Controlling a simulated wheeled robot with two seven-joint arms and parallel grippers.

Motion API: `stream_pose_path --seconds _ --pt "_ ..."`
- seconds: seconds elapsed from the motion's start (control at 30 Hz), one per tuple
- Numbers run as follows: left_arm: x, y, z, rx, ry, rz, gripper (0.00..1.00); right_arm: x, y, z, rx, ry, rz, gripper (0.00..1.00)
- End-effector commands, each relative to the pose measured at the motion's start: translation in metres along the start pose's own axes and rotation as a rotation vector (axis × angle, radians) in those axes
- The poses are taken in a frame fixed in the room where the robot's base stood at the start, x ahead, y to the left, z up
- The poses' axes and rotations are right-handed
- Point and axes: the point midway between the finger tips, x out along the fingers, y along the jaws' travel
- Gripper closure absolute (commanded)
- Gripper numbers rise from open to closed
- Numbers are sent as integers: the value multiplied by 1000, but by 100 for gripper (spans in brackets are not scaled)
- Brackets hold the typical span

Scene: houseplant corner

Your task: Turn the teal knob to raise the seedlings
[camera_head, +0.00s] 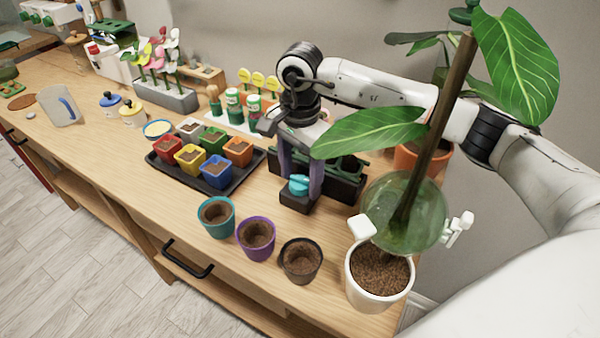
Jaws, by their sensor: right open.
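The teal knob (299,185) sits on a small black block at the front of a dark planter box (345,191) with green parts along its top. My right gripper (300,178) points down over the knob, with its fingers open on either side of it. I cannot tell whether the fingers touch the knob. The seedlings cannot be made out clearly; my gripper and a big leaf cover part of the box. My left gripper is not in view.
A tall plant in a white pot (380,292), with a green translucent globe (402,212), stands close at right. Teal (216,231), purple (256,255) and black (301,273) pots line the front edge. A black tray (178,175) of small coloured pots is at left.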

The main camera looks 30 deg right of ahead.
Motion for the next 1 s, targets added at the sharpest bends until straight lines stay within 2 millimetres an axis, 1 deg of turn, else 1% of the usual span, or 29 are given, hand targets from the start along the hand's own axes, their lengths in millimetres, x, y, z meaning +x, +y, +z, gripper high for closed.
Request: stream_pose_path --seconds 0.2,0.23,0.47,0.57,0.8,1.0 --pt "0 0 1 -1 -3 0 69 1 0 0 0 0 0 44" --pt "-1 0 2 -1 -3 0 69 1 0 0 0 0 0 46" --pt "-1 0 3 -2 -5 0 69 1 0 0 0 0 0 85" --pt "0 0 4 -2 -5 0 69 1 0 0 11 0 0 86" --pt "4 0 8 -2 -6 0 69 1 0 0 135 1 0 86" --pt "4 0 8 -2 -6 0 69 0 0 0 140 1 0 86"
